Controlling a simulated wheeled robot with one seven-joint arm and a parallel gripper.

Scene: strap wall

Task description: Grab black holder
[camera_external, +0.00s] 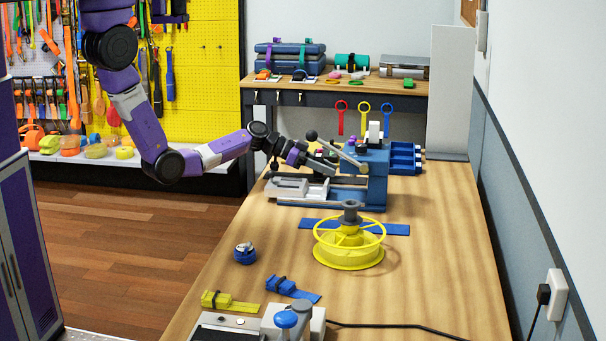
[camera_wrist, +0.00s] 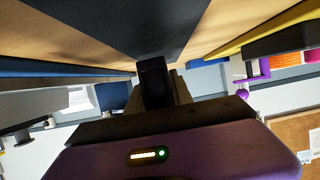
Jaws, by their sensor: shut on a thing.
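My gripper (camera_external: 326,160) reaches in from the left, low beside the blue bench machine (camera_external: 376,172), just below its grey lever with a black ball knob (camera_external: 311,135). In the wrist view a dark piece (camera_wrist: 154,80) shows at the jaws, beyond my purple wrist housing; it appears to be the black holder. My gripper is shut on it. The fingertips and most of the held piece are hard to make out, and in the outside view the machine and lever crowd them.
A yellow reel (camera_external: 349,258) stands in front of the machine on the wooden bench. A blue strap roll (camera_external: 244,253), a yellow buckle strap (camera_external: 229,301) and a blue one (camera_external: 291,288) lie nearer. Blue bins (camera_external: 404,157) sit behind.

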